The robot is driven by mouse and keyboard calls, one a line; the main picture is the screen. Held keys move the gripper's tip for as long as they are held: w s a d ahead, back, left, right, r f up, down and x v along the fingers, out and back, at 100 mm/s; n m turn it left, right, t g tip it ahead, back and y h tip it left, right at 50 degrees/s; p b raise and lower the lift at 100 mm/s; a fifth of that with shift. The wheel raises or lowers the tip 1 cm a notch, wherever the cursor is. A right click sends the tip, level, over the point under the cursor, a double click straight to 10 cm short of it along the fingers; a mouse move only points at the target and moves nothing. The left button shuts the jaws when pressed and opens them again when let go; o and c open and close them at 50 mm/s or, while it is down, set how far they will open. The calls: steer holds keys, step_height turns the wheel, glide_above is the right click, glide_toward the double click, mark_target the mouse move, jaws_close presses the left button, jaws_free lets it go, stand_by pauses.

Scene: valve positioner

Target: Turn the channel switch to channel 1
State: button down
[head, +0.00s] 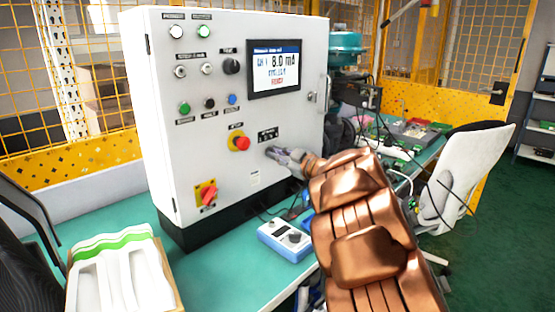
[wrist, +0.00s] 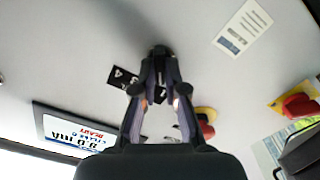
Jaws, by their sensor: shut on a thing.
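The channel switch (wrist: 160,50) shows in the wrist view as a small dark knob between my fingertips, beside its black label plate (wrist: 124,76). My gripper (head: 271,152) is shut on the switch at the lower right of the white cabinet's front. In the wrist view, my gripper (wrist: 160,70) reaches straight to the panel with both fingers around the knob. In the head view the label (head: 268,134) sits just above my fingertips, and the knob is hidden by them. The knob's exact pointing direction cannot be told.
A red and yellow emergency stop (head: 239,143) and a red rotary switch (head: 207,194) are left of my gripper. A blue handheld device (head: 285,240) lies on the bench below. A white tray (head: 122,270) stands at lower left. A white chair (head: 462,180) is at right.

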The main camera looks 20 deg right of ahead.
steer(key=shift+n+b, duration=0.55)
steer(key=shift+n, duration=0.65)
steer(key=c, duration=1.2)
jaws_free()
steer(key=v, duration=1.2)
